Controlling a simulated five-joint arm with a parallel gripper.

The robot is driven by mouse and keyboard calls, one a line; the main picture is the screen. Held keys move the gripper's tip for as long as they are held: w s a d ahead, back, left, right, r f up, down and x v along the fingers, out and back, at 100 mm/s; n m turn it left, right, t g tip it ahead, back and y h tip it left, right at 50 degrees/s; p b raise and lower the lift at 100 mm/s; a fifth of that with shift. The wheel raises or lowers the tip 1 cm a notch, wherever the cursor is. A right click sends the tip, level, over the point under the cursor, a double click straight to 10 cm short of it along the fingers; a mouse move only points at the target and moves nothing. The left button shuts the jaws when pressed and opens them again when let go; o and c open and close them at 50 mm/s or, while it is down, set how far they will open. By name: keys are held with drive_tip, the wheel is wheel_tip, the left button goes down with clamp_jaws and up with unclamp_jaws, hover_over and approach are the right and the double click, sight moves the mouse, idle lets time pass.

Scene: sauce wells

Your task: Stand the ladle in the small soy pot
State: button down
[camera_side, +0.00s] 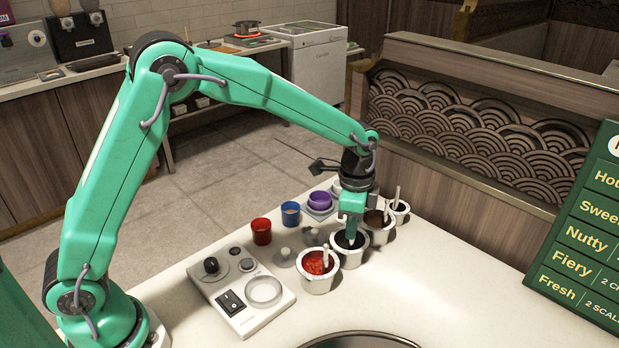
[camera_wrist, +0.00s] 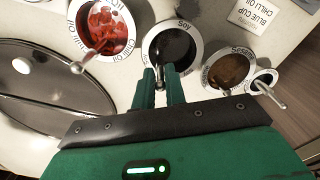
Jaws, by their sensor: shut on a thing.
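The pot labelled Soy (camera_wrist: 176,40) has a white rim and dark contents. It also shows in the side view (camera_side: 349,259), under my gripper (camera_side: 350,232). In the wrist view my gripper (camera_wrist: 161,84) is shut on a thin metal ladle (camera_wrist: 160,70), whose visible part points over the Soy pot's near rim. My fingers hide much of the ladle, and I cannot tell whether its bowl is in the dark liquid. A smaller pot (camera_wrist: 264,76) with dark contents stands to the right, with a metal ladle of its own leaning out; its label is unreadable.
The red Chilli Oil pot (camera_side: 318,286), with a ladle, and the brown Sesame pot (camera_wrist: 228,70) flank the Soy pot closely. Red (camera_side: 261,232), blue (camera_side: 291,213) and purple (camera_side: 320,202) cups stand behind. A control panel (camera_side: 241,292) lies left. Bare counter is in front.

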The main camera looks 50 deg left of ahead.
drive_tip(key=c, duration=0.7)
unclamp_jaws()
drive_tip(key=shift+r, duration=0.1)
drive_tip(key=shift+r, duration=4.35)
drive_tip(key=shift+r, duration=0.1)
